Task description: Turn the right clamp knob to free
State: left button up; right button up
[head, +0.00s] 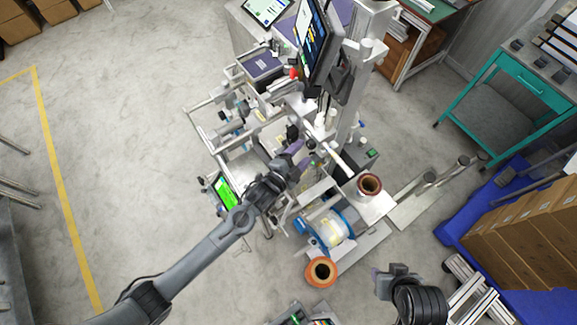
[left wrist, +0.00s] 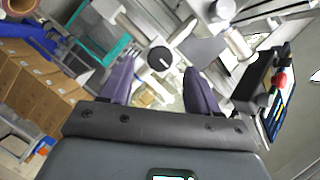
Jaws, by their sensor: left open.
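The clamp knob (left wrist: 158,57) is a round black disc with a white mark, seen between the fingers in the left wrist view. I cannot tell from the labels whether it is the right one. My left gripper (head: 294,157) is at the middle of the machine in the head view, and its arm hides parts below it. In the left wrist view its two purple fingers (left wrist: 160,74) are open and apart, with the knob beyond and between their tips. No contact shows. My right gripper (head: 393,281) is low at the right in the head view, away from the machine; its fingers are unclear.
The machine carries a tilted screen (head: 312,42), rails and a small green display (head: 227,193). A brown reel (head: 369,185), a blue-and-white reel (head: 327,229) and an orange reel (head: 321,272) sit at its front right. Boxes (head: 525,233) on a blue pallet stand at right. Left floor is clear.

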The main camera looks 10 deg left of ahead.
pick_arm(q)
jog(key=v, duration=0.7)
jog(key=shift+b, duration=0.45)
jog(key=shift+s+f, duration=0.1)
jog(key=shift+s, duration=0.05)
jog(key=s+a+r+n+g+y+p, duration=0.2)
jog(key=s+a+n+g, duration=0.3)
jog(key=s, duration=0.6)
jog(key=s+a+r+n+g+y+p, duration=0.3)
jog(key=s+a+n+g, duration=0.2)
jog(key=s+a+n, duration=0.3)
jog(key=s+n, duration=0.1)
jog(key=s, duration=0.2)
jog(key=shift+s+g+y, duration=0.15)
jog(key=shift+g+y, duration=0.15)
jog(key=shift+y, duration=0.1)
